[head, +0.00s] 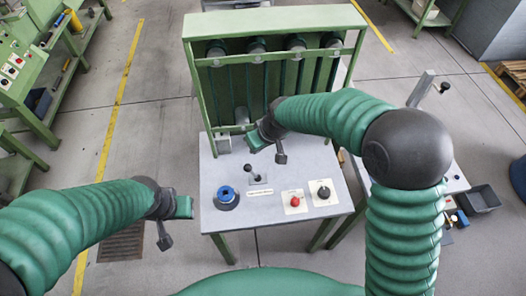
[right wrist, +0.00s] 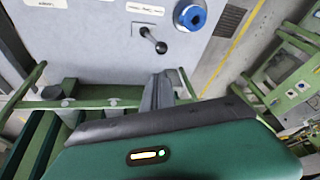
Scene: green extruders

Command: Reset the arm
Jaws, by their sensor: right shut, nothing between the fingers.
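My right arm reaches over the grey control table (head: 325,170), in front of the green frame. Its gripper (head: 281,158) hangs above the table's back part, near the black joystick (head: 254,173). In the right wrist view the gripper's dark fingers (right wrist: 160,92) are together with nothing between them, and the joystick (right wrist: 152,40) stands beyond them. My left arm comes in from the left. Its gripper (head: 164,242) is over the floor, left of the table and apart from it. I cannot tell whether its fingers are open.
The table carries a blue ring knob (head: 227,195), a red button (head: 295,201) and a black knob (head: 323,192). A green frame (head: 272,22) with several dark cylinders stands behind. A green machine bench (head: 45,130) is at the left. A dark bin (head: 480,198) is at the right.

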